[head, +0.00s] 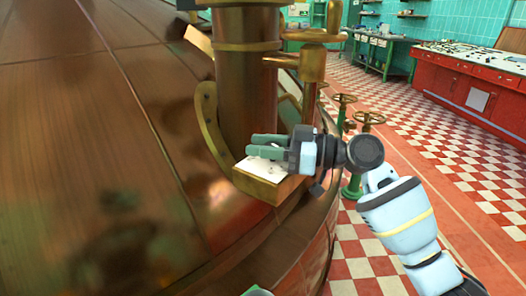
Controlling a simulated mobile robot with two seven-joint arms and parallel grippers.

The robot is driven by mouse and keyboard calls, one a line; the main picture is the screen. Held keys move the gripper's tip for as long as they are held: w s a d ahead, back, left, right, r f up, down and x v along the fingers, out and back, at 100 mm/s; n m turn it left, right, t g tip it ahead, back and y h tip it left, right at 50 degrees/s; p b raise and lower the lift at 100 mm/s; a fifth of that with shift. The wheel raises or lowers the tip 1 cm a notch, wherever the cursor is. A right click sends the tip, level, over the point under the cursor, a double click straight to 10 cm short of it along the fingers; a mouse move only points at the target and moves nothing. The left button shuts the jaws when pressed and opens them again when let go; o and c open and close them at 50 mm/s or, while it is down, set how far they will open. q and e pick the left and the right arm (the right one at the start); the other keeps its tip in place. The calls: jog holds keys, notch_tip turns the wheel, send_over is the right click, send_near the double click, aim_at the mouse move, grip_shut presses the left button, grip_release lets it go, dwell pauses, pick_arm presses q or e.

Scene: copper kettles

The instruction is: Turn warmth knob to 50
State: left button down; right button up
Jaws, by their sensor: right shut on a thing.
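A small brass box (268,190) with a white dial face (258,166) on top is mounted against the copper kettle (110,150), at the foot of a vertical copper column. My right gripper (253,146) reaches in from the right, with its green-grey fingers over the white face. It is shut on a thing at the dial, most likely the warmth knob. The fingers hide the knob, so I cannot read its setting. A few small dark marks show on the white face. My left gripper is not clearly in view.
A brass pipe (312,65) with an elbow stands close behind my right gripper. Several valve handwheels (369,118) stand at the right of the kettle. A red control console (470,85) is farther back. The checkered floor (440,135) between is clear.

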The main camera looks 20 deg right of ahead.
dwell(0.4)
jog(key=o, duration=1)
jog(key=shift+c, duration=0.2)
jog(key=v, duration=0.6)
jog(key=shift+d+b, duration=0.25)
jog(key=shift+b, duration=0.05)
jog(key=shift+s+d, duration=0.4)
jog(key=shift+d, duration=0.15)
